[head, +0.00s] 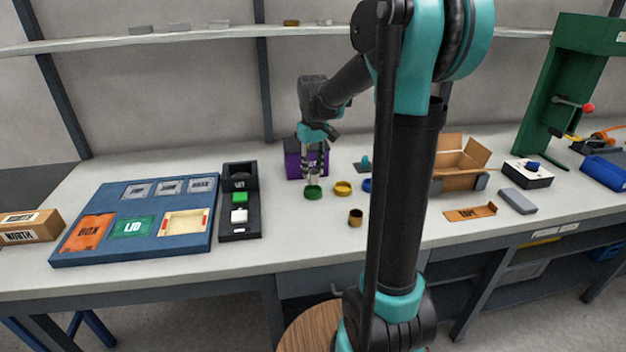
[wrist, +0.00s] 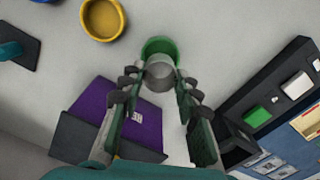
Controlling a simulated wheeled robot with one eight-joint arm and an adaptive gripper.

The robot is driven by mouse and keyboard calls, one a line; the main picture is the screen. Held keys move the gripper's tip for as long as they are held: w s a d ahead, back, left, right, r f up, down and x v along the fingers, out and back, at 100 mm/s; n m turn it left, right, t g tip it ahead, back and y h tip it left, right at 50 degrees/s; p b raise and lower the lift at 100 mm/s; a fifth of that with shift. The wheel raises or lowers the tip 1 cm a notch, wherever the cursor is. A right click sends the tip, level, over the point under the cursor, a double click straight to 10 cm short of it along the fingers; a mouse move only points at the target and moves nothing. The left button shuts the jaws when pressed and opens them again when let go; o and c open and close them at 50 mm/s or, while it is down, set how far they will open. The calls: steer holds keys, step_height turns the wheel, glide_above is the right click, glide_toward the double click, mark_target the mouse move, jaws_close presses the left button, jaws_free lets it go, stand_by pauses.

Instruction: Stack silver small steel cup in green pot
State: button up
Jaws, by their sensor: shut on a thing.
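The green pot (head: 313,192) stands on the bench. In the wrist view the green pot (wrist: 160,46) shows just beyond the fingertips, its near part hidden by the cup. The silver steel cup (wrist: 160,72) is between the fingertips of my gripper (wrist: 158,78), which is shut on it. In the head view my gripper (head: 312,170) points down over the green pot, with the cup (head: 313,180) just above or at the pot's opening. I cannot tell whether the cup is inside the rim.
A purple box (head: 300,162) stands behind my gripper. A yellow pot (head: 343,188) and a blue pot (head: 367,185) are to the right. A brass cup (head: 356,217) stands in front. A black tray (head: 240,222) and blue board (head: 75,258) lie left.

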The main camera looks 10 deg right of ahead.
mark_target(313, 180)
steer(key=shift+f, duration=2.05)
steer(key=shift+f, duration=0.25)
steer(key=o, duration=1)
step_height(313, 180, up, 13)
steer(key=shift+f, duration=0.2)
